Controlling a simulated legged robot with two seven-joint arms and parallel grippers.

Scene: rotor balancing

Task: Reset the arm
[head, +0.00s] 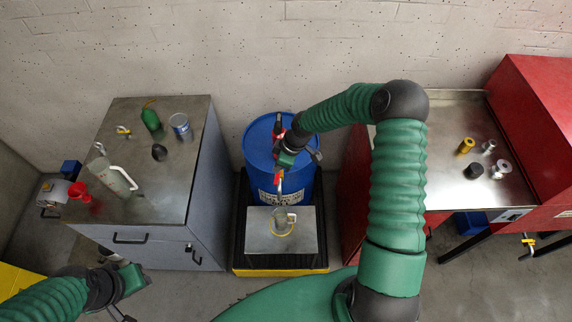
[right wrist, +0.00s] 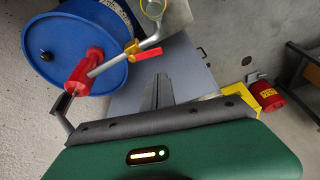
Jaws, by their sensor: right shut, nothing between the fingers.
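My right arm reaches from the lower right over the blue drum (head: 257,145). My right gripper (head: 286,158) is over the drum's front part in the head view. In the right wrist view its dark fingers (right wrist: 158,92) are together with nothing between them. A red fitting (right wrist: 84,72) with a metal pipe and a red lever (right wrist: 148,54) is at the drum, apart from the fingers in that view. My left gripper (head: 122,286) is at the lower left, in front of the grey cabinet; its fingers are not clear.
A small metal stand (head: 258,240) before the drum bears a small container (head: 281,217). The cabinet top (head: 150,184) at left holds a green bottle (head: 151,119), a can (head: 180,126), a jug (head: 116,178) and a red funnel (head: 80,193). A bench (head: 435,165) at right holds several small parts.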

